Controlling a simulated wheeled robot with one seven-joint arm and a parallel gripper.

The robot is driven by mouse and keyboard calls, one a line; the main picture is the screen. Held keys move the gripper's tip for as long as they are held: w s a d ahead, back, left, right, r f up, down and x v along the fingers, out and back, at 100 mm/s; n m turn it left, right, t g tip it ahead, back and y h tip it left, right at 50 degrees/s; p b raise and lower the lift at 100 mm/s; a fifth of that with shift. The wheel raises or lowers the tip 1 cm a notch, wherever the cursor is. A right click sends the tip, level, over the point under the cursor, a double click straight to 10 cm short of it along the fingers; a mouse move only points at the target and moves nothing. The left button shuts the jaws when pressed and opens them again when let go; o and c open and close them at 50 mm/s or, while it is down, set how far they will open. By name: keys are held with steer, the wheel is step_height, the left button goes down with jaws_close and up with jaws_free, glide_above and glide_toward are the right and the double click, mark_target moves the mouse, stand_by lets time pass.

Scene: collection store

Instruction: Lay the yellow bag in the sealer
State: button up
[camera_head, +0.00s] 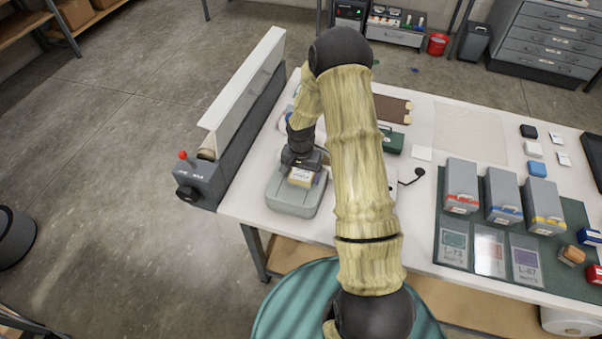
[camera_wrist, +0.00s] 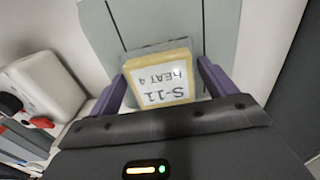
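The yellow bag (camera_head: 301,177) is a small pale pack with a yellow edge. In the wrist view the bag (camera_wrist: 160,82) carries a white label reading S-11, HEAT 4. My gripper (camera_head: 302,162) points down over a grey flat-topped device (camera_head: 291,204), with the bag at its fingertips. In the wrist view my gripper's purple fingers (camera_wrist: 163,85) stand on either side of the bag, very close to its edges; whether they press on it is unclear. The sealer (camera_head: 240,110) is the long grey unit with a raised white lid and red knob at the table's left edge.
Grey boxes (camera_head: 460,180) and flat labelled packs (camera_head: 490,250) sit on a green mat (camera_head: 567,214) at the right. A green case (camera_head: 393,140) and a brown board (camera_head: 390,108) lie behind my arm. A stalked black item (camera_head: 412,177) stands right of my arm.

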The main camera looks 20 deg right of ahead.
steer(key=shift+o, duration=1)
steer(key=shift+r, duration=0.1)
step_height(320, 180, up, 17)
steer(key=b, duration=0.4)
steer(key=shift+r, duration=0.15)
steer(key=s+a+n+t, duration=0.1)
steer(key=s+a+n, duration=0.1)
steer(key=s, duration=0.7)
steer(key=s+a+r+n+t, duration=0.1)
steer(key=s+a+n, duration=0.1)
steer(key=s+n, duration=0.3)
steer(key=s, duration=0.4)
steer(key=shift+s+a+r+t, duration=0.25)
steer(key=shift+r+t, duration=0.05)
